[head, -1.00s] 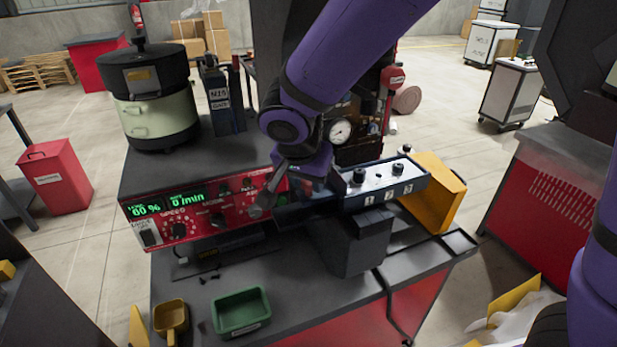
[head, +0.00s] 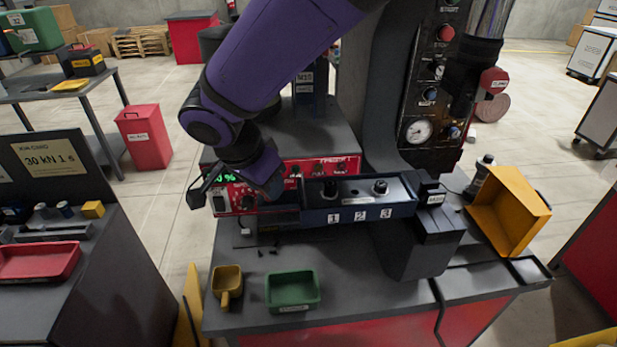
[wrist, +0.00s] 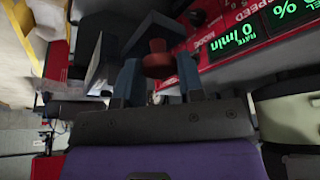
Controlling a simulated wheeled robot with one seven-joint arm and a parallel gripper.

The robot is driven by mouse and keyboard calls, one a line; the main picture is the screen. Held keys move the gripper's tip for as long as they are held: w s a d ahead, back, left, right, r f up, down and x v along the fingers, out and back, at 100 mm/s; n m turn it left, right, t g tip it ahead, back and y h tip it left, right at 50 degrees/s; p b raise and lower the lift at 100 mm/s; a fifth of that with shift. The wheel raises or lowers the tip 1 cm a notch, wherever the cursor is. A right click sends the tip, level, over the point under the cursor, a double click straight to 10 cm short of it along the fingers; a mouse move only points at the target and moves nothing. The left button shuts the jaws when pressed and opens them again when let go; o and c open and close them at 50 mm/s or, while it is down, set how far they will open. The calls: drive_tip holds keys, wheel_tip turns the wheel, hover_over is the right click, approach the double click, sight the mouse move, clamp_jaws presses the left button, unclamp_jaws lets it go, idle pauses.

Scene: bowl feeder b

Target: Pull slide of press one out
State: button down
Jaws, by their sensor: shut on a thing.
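Press one (head: 428,95) is the tall dark column with a gauge, red buttons and a dark block (head: 430,245) below. Its slide (head: 345,204), a long blue-grey tray marked 1, 2, 3, sticks out to the left of the block, with dark round parts on top. My gripper (head: 268,188) is at the slide's left end, in front of the red panel. In the wrist view my gripper (wrist: 158,80) has its two blue fingers on either side of a red knob (wrist: 157,60), shut on it. The knob's join to the slide is hidden.
The red control panel (head: 320,166) with a green display stands close behind the slide. A green tray (head: 292,291) and a yellow scoop (head: 227,284) lie on the bench in front. A yellow bin (head: 512,212) stands right of the press. A second bench (head: 110,285) is at left.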

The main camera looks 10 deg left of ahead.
drive_tip(key=s+a, duration=0.2)
drive_tip(key=a, duration=0.5)
drive_tip(key=shift+a, duration=0.25)
drive_tip(key=shift+s+r, duration=0.1)
drive_tip(key=shift+s, duration=0.05)
drive_tip(key=c, duration=0.8)
unclamp_jaws()
drive_tip(key=shift+a, duration=0.2)
drive_tip(key=shift+o, duration=0.2)
drive_tip(key=shift+d, duration=0.1)
drive_tip(key=v, duration=1)
drive_tip(key=shift+s+r, duration=0.2)
drive_tip(key=shift+r, duration=0.1)
